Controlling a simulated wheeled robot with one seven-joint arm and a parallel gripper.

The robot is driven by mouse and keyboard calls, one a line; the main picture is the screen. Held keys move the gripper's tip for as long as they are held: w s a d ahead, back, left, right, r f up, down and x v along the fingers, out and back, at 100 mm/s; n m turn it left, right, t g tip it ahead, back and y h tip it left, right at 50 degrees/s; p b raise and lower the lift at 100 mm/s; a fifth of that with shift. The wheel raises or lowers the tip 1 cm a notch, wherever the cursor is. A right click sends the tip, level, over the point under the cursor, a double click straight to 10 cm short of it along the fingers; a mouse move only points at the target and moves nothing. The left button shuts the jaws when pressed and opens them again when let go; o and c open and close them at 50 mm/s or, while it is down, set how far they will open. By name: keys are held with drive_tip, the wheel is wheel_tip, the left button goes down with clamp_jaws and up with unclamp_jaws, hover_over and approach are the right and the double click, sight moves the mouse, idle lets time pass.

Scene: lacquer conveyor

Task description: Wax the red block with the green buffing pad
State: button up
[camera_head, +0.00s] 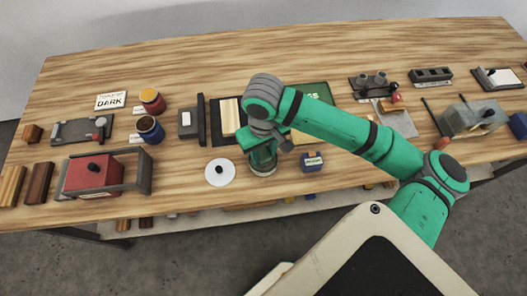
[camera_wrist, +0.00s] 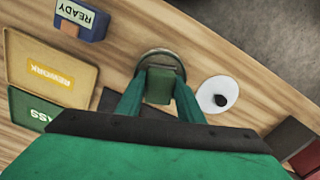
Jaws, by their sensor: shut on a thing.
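My gripper (camera_wrist: 160,98) is shut on a dark green block-shaped piece (camera_wrist: 162,84), which looks like the green buffing pad. It is over a round, dark-rimmed tin (camera_wrist: 147,62) near the table's front edge. The tin also shows in the head view (camera_head: 263,161), below my gripper (camera_head: 262,146). Whether the pad touches the inside of the tin I cannot tell.
A white disc with a black knob (camera_head: 220,172) lies just left of the tin. A blue box labelled READY (camera_head: 312,161) stands to its right. Yellow REWORK (camera_wrist: 50,92) and green PASS trays (camera_wrist: 22,106) lie behind. Two jars (camera_head: 150,129) stand at the left.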

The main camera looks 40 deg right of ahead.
sight(264, 154)
drive_tip(key=shift+f, duration=0.45)
idle(1.2)
drive_tip(key=shift+r, duration=3.55)
drive_tip(key=shift+s, duration=0.1)
